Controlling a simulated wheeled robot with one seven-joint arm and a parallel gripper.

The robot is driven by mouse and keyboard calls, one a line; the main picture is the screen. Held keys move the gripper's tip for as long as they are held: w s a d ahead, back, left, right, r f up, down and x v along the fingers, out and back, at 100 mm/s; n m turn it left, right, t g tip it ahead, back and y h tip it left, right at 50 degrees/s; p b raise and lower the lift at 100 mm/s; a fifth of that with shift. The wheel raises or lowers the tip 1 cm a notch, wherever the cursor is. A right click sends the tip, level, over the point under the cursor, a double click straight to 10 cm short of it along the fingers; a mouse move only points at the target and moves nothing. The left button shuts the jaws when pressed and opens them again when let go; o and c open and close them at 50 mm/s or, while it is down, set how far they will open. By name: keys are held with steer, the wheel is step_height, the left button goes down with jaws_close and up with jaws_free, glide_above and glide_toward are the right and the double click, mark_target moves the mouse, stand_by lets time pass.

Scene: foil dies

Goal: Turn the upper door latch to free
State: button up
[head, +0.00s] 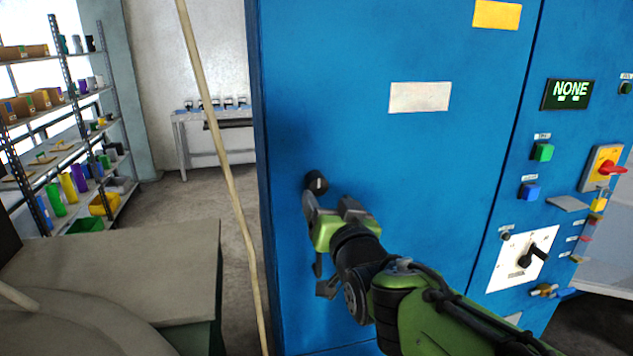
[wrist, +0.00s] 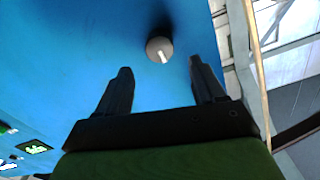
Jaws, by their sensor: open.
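The upper door latch (head: 316,181) is a small dark round knob on the blue cabinet door (head: 400,160), near its left edge. In the wrist view the latch (wrist: 157,46) shows a grey face with a short white mark, slightly tilted from upright in the picture. My gripper (head: 331,204) is just below the latch in the head view. In the wrist view my gripper (wrist: 160,68) is open, with one finger on each side of the line to the latch. The latch lies just beyond the fingertips, and nothing is held.
A panel to the right has a display (head: 567,94) reading NONE, a green button (head: 543,152), a blue button (head: 530,191) and a rotary switch (head: 531,256). A pale pole (head: 221,150) stands left of the cabinet. A grey-topped bench (head: 150,270) is at lower left.

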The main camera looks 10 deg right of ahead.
mark_target(319, 186)
steer(key=w+p, duration=0.1)
steer(key=w, duration=0.6)
steer(key=shift+w+p, duration=0.3)
steer(key=shift+p, duration=0.1)
steer(key=shift+s, duration=0.1)
steer(key=shift+c, duration=0.2)
steer(key=c, duration=1)
